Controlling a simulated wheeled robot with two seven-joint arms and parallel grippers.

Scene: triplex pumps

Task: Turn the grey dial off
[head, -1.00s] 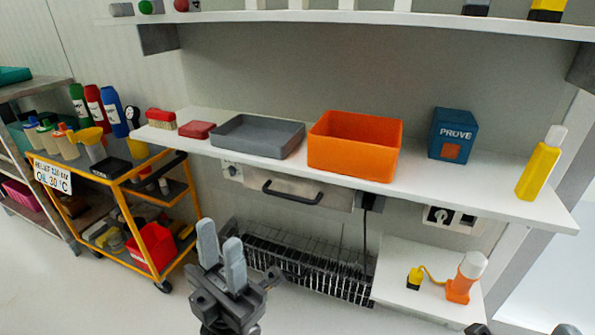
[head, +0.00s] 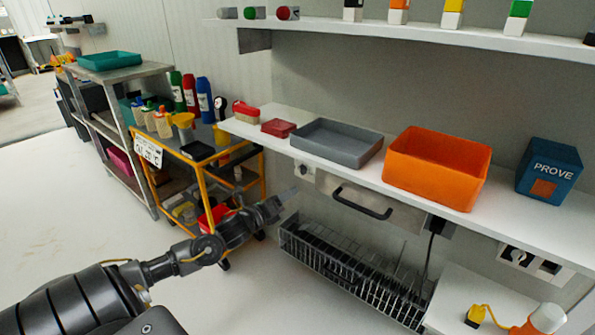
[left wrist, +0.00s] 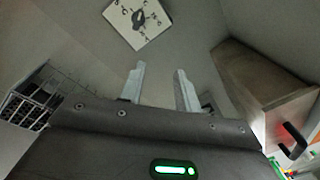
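The grey dial (left wrist: 139,18) is on a white square plate (left wrist: 128,28) with small printed marks, at the top of the left wrist view. In the head view a small part of this plate (head: 304,172) shows on the wall under the shelf, left of the drawer; its dial is too small to read. My left gripper (head: 285,198) is below the plate, apart from it. In the left wrist view its two pale fingers (left wrist: 160,88) are spread with nothing between them, and the dial lies beyond them. My right gripper is not in view.
A drawer front with a black handle (head: 361,203) is right of the plate. A wire rack (head: 350,265) stands low on the wall. The white shelf (head: 285,148) overhangs the plate. A yellow trolley (head: 205,185) is to the left. Another switch plate (head: 532,262) is at right.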

